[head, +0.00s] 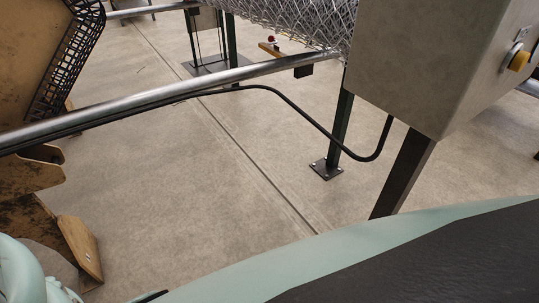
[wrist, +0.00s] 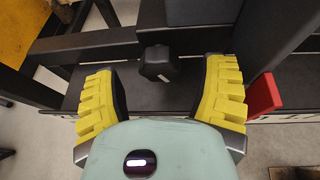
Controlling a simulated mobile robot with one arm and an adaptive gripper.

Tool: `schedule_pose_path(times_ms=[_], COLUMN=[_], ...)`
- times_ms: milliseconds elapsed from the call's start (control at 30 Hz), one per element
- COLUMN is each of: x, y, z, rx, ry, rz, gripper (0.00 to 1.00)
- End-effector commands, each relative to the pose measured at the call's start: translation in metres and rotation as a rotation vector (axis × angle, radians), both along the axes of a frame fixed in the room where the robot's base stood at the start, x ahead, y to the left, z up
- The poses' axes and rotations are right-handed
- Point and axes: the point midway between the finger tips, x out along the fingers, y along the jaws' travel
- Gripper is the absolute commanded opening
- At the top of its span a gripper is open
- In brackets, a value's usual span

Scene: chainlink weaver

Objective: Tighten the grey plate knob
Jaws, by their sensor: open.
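In the wrist view a dark grey, faceted knob (wrist: 157,63) with a short white mark stands out from a dark flat plate (wrist: 190,72). My gripper (wrist: 162,82) is open, with its yellow ribbed fingers apart. One finger is on each side of the knob in the picture, with clear gaps and no visible contact. The knob shows a little beyond the space between the fingers; its exact depth I cannot tell. I cannot make out the knob or my gripper's fingers in the head view.
A red block (wrist: 263,95) sits close to the right finger. In the head view a grey control box (head: 425,60) with a yellow button (head: 519,61) stands right. A steel bar (head: 150,100) and black cable (head: 310,118) cross the scene. Open concrete floor (head: 180,190) lies below.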

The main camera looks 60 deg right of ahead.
Motion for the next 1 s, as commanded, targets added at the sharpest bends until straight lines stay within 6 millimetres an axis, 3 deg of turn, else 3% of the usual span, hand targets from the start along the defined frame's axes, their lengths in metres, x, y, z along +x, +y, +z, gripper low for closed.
schedule_pose_path(times_ms=[300,700,733,1000], x=[0.006,0.006,0.006,0.006], y=[0.021,0.023,0.023,0.023], z=[-0.008,-0.009,-0.009,-0.009], rx=[0.004,0.001,0.001,0.001], ry=[-0.001,0.000,0.000,0.000], rz=[0.002,0.003,0.003,0.002], gripper=[0.72,0.72,0.76,0.48])
